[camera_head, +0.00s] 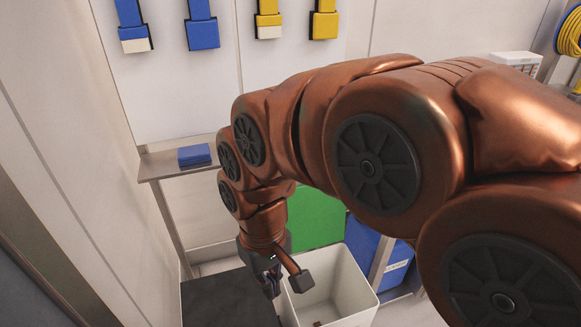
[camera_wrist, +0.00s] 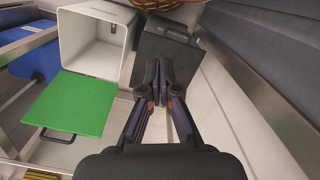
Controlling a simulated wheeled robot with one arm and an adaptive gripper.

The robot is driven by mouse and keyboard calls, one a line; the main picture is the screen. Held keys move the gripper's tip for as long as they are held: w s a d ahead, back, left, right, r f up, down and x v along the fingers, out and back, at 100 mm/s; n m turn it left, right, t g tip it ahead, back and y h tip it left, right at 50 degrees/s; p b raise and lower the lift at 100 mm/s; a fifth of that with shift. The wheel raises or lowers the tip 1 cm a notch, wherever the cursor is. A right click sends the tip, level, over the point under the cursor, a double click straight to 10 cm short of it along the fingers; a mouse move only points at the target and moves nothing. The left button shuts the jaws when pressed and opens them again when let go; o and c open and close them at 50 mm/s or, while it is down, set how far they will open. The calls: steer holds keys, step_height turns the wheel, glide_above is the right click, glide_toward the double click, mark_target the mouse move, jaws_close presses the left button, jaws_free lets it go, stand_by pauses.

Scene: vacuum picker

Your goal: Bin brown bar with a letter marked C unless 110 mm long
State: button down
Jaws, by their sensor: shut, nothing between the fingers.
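My gripper (camera_head: 270,280) points down beside the left rim of the white bin (camera_head: 352,283). In the wrist view my gripper (camera_wrist: 158,90) has its dark fingers together, with nothing held between them. The white bin (camera_wrist: 72,38) is open there, at the upper left. A small brown piece (camera_wrist: 112,31) lies inside the bin; in the head view the brown piece (camera_head: 317,323) shows at the bottom edge. No letter or length can be read on it. No other brown bar is clearly visible.
A green panel (camera_head: 315,220) stands behind the bin, with a blue container (camera_head: 396,268) to the right. A dark box (camera_head: 230,300) is left of the bin. A blue block (camera_head: 194,155) lies on a grey shelf (camera_head: 160,168). Blue and yellow tools hang above.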

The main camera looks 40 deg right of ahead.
steer(key=w+d+t+b, duration=0.1)
steer(key=w+d+b, duration=0.1)
steer(key=w+d, duration=0.35)
steer(key=w+d+m+t+b, duration=0.1)
steer(key=w+d, duration=0.1)
steer(key=w, duration=0.7)
steer(key=w+d+t+b, duration=0.15)
steer(key=w+d, duration=0.25)
steer(key=w, duration=0.4)
steer(key=w+d+f+m+t+h+b, duration=0.15)
steer(key=w+d, duration=0.35)
steer(key=d, duration=0.8)
steer(key=w+d+f+m+b, duration=0.2)
steer(key=w+d+f+b, duration=0.15)
steer(key=d, duration=0.95)
steer(key=a+p+x, duration=0.1)
steer(key=p+x, duration=0.1)
steer(key=x, duration=0.6)
steer(key=shift+w+d+f, duration=0.3)
steer(key=shift+w+d, duration=0.15)
steer(key=shift+w, duration=0.05)
steer(key=shift+s+n, duration=0.2)
steer(key=shift+n, duration=0.05)
